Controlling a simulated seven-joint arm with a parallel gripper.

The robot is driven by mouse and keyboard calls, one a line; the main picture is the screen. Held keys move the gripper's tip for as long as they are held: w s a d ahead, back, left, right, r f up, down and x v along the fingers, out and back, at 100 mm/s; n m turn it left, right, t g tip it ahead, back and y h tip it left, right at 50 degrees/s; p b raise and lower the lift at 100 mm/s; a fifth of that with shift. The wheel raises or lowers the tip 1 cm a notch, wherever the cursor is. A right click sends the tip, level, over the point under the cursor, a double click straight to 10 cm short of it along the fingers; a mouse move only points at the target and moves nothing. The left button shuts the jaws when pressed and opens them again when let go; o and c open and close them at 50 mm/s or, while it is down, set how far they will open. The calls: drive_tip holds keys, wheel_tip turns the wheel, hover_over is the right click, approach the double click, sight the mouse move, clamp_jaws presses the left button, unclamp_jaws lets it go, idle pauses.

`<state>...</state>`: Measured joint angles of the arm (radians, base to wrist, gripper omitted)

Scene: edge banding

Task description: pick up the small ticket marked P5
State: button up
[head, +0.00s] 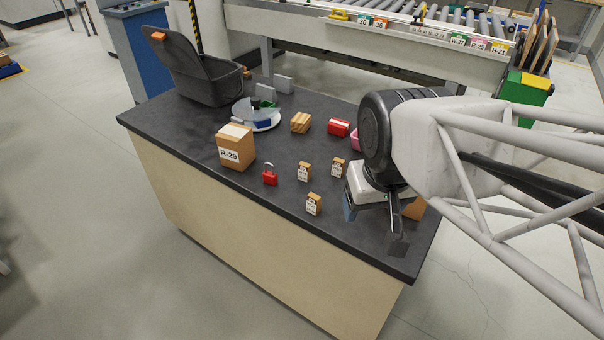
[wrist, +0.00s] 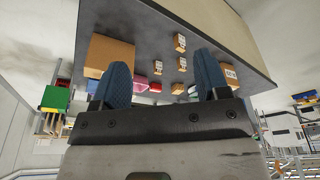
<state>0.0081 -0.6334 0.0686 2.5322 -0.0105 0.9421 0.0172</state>
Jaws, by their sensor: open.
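Three small tan tickets with white printed faces stand on the dark tabletop in the head view: a front one (head: 313,204), a back left one (head: 303,171) and a back right one (head: 337,167). Their marks are too small to read, so I cannot tell which is P5. In the wrist view small tickets (wrist: 180,42) (wrist: 182,63) show beyond and between my fingers. My gripper (head: 372,212) hangs over the table's right end, to the right of the tickets and apart from them. Its blue-padded fingers (wrist: 162,68) are spread, with nothing held between them.
A box marked R-29 (head: 235,148) and a red padlock (head: 269,175) stand left of the tickets. Wooden blocks (head: 301,122), a red box (head: 339,127) and a round tray (head: 268,122) lie behind. A brown box (head: 415,209) is partly hidden behind my gripper. The table's front strip is clear.

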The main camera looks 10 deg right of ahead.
drive_tip(key=w+a+f+t+y, duration=0.1)
drive_tip(key=w+a+f, duration=0.1)
drive_tip(key=w, duration=0.2)
drive_tip(key=w+a+f+m+t+y, duration=0.1)
drive_tip(key=w+a, duration=0.2)
drive_tip(key=w, duration=0.1)
drive_tip(key=w+a+f+t, duration=0.1)
drive_tip(key=w+a+f, duration=0.1)
drive_tip(key=w, duration=0.3)
drive_tip(key=m+t+h, duration=0.4)
drive_tip(key=m+t, duration=0.1)
drive_tip(key=m, duration=0.1)
hover_over(311, 203)
drive_tip(key=a, duration=0.6)
wheel_tip(311, 203, down, 13)
drive_tip(key=shift+s+d+f+m+g+h, duration=0.3)
drive_tip(key=shift+s+d+f+h, duration=0.2)
drive_tip(key=shift+f+h, duration=0.85)
drive_tip(key=shift+s+d+f+m+g+h, duration=0.15)
drive_tip(key=shift+s+d+f+m+h, duration=0.3)
drive_tip(key=shift+f+h, duration=0.85)
drive_tip(key=shift+s+d+f+m+g+h, duration=0.25)
drive_tip(key=shift+s+d+f+m+h, duration=0.25)
drive_tip(key=shift+f+h, duration=0.85)
drive_tip(key=shift+x, duration=1.2)
drive_tip(key=shift+w, duration=0.1)
